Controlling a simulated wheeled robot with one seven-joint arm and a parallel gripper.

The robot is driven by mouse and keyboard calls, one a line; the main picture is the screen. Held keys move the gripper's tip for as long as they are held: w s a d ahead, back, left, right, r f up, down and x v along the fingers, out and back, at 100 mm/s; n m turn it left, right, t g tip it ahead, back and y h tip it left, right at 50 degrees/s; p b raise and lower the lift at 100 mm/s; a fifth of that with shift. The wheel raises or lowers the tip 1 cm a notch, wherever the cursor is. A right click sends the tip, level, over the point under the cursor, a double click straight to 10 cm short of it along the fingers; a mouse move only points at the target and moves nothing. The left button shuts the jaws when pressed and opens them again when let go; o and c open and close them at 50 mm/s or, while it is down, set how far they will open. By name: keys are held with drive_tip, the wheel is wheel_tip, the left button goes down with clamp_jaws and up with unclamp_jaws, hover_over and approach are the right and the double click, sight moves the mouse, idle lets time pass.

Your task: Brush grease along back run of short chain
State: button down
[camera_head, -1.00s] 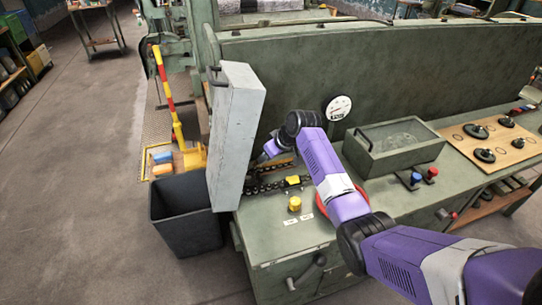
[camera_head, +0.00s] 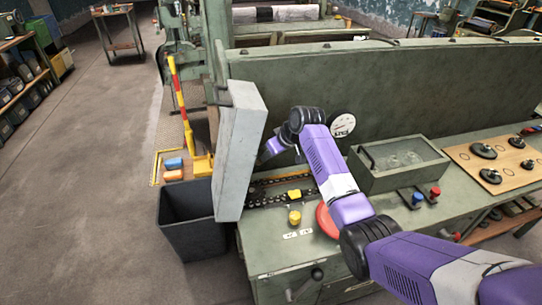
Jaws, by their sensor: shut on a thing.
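The short chain (camera_head: 268,198) is dark and lies on the green bench top, just right of the raised grey cover. Its back run (camera_head: 284,180) lies behind the front run, near my wrist. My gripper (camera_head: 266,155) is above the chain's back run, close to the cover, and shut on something. Its fingertips and the brush are too small or hidden to make out. I cannot tell whether bristles touch the chain, and no grease can be made out.
The tall grey cover (camera_head: 240,150) stands close left of my gripper, with a dark bin (camera_head: 186,220) below it. A yellow knob (camera_head: 295,217), red disc (camera_head: 327,222), gauge (camera_head: 342,125) and green lidded box (camera_head: 398,165) are nearby. A green wall (camera_head: 440,85) rises behind.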

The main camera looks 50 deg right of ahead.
idle(0.6)
drive_tip(key=shift+f, duration=0.35)
